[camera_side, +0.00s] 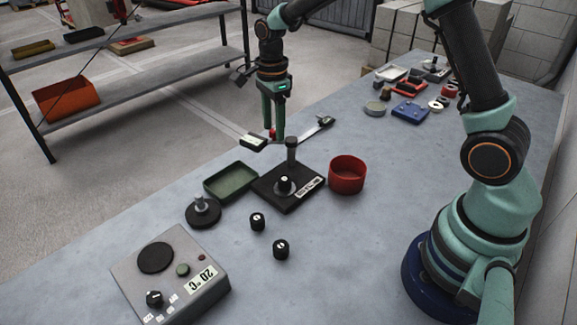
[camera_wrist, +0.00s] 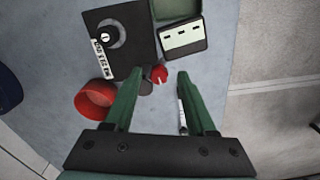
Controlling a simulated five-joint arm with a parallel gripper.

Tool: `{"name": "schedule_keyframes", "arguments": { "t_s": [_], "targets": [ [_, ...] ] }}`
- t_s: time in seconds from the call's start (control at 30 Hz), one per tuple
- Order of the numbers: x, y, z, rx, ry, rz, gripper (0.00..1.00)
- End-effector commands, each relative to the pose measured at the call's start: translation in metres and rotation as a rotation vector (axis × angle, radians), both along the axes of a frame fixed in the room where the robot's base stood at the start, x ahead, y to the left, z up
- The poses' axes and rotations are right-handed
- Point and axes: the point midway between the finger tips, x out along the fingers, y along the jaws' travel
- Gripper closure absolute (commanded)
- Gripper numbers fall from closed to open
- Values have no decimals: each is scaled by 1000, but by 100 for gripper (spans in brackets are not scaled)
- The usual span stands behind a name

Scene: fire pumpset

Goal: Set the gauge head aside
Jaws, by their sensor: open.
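I cannot tell for sure which thing is the gauge head; a small dark box with a pale display (camera_side: 253,142) may be it. It lies near the table's far edge and shows beyond my fingers in the wrist view (camera_wrist: 185,38). My gripper (camera_side: 273,138) points down, open, beside the upright post (camera_side: 291,153) of a black plate (camera_side: 272,194). A small red part (camera_wrist: 159,73) shows between my fingertips (camera_wrist: 157,75). I see no clear grip on it. The plate carries a knob and a white label.
A green tray (camera_side: 231,183) and a red cup (camera_side: 347,174) flank the black plate. A black disc with a grey top (camera_side: 203,212), two small black knobs and a grey temperature unit (camera_side: 172,277) stand nearer. Several small parts crowd the far right. The table's middle right is clear.

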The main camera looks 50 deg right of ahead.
Motion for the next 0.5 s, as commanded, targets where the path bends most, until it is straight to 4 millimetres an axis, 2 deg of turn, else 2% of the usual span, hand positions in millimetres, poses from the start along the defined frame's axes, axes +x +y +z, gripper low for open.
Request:
{"name": "schedule_keyframes", "arguments": {
  "t_s": [0.13, 0.23, 0.5],
  "targets": [
    [0, 1, 4, 0, 0, 1, 44],
    [0, 1, 15, 0, -2, 2, 44],
    [0, 0, 69, 0, -4, 1, 44]
  ]
}}
